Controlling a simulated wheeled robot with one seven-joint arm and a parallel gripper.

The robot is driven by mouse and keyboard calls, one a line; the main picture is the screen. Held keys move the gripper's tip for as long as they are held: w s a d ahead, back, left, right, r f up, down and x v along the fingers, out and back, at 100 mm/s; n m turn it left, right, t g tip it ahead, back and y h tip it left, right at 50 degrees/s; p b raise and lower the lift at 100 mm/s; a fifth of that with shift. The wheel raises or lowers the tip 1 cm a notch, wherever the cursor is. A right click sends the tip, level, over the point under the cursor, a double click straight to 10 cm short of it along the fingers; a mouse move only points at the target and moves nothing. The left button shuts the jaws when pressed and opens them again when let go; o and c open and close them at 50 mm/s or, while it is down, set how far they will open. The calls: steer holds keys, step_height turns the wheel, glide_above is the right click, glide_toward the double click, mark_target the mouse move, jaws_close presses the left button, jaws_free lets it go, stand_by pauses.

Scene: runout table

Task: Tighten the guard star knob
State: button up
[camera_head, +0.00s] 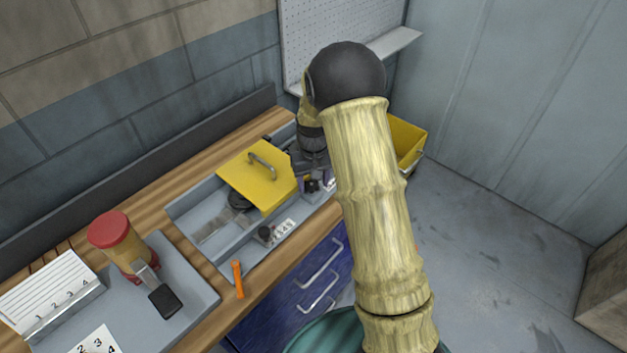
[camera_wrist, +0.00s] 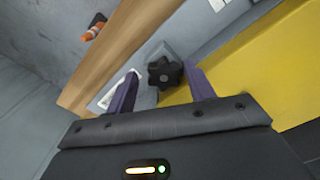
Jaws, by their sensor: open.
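The guard star knob (camera_wrist: 165,73) is black and lobed. In the wrist view it sits on a pale grey surface beside the yellow guard (camera_wrist: 262,65). My gripper (camera_wrist: 160,76) is open, with one purple finger on each side of the knob in the picture. I cannot tell whether the fingers touch it or how far above it they are. In the head view the yellow guard (camera_head: 250,185) with its metal handle lies over the grey tray. My gripper (camera_head: 318,180) is at the guard's right end, partly hidden by my arm.
A small black knob (camera_head: 265,232) and a number label are on the tray's front. An orange marker-like thing (camera_head: 238,279) lies near the front edge. A yellow bin (camera_head: 407,140) is behind my arm.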

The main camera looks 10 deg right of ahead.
mark_target(313, 185)
steer(key=shift+a, duration=0.25)
steer(key=n, duration=0.8)
steer(key=shift+d, duration=0.2)
step_height(313, 185, up, 17)
steer(key=b, duration=0.2)
steer(key=shift+r, duration=0.2)
